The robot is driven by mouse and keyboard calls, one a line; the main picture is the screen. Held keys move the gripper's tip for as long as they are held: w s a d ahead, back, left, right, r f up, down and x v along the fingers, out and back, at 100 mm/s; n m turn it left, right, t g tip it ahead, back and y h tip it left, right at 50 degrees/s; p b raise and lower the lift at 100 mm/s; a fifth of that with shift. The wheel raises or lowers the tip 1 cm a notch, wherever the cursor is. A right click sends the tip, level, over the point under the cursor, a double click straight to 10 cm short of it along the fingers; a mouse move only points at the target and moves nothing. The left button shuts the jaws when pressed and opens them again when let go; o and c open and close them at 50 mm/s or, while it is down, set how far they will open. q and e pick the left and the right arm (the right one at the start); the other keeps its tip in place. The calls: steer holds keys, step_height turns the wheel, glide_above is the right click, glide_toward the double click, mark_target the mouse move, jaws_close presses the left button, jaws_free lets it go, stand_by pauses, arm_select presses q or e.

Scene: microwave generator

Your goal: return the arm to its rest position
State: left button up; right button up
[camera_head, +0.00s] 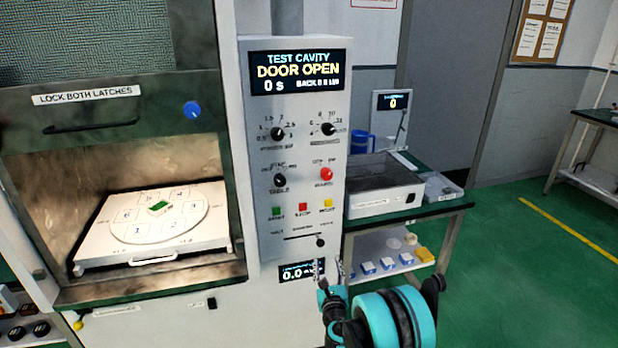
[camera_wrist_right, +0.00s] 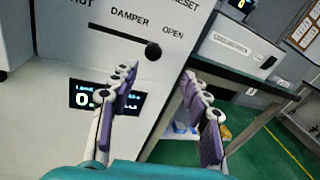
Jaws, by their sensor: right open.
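My right arm (camera_head: 392,318) reaches in from the bottom right in the head view, in teal and black. Its gripper (camera_head: 330,272) is in front of the lower right part of the machine's control panel, near the damper slider. In the right wrist view the two purple-padded fingers (camera_wrist_right: 162,125) are spread apart with nothing between them. The black damper knob (camera_wrist_right: 153,51) shows beyond the fingers, apart from them. My left gripper is not in view.
The test cavity (camera_head: 150,160) is open, with a round turntable (camera_head: 190,226) and a green block (camera_head: 159,208) inside. The panel display (camera_head: 298,72) reads "DOOR OPEN". Green floor is clear farther right.

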steer(key=s+d+r+m+g+h, duration=0.5)
steer(key=s+d+r+m, duration=0.75)
steer(key=m, duration=0.85)
steer(key=s+a+f+m+g+y, duration=0.1)
steer(key=s+f+m+g+y, duration=0.1)
steer(key=s+m, duration=0.6)
steer(key=s+a+f+m+g+y, duration=0.2)
steer(key=s+m, duration=0.7)
steer(key=s, duration=0.8)
steer(key=shift+s+a+f+g+y, duration=0.15)
steer(key=shift+f+g+y, duration=0.25)
steer(key=shift+g, duration=0.6)
steer(key=shift+f, duration=0.1)
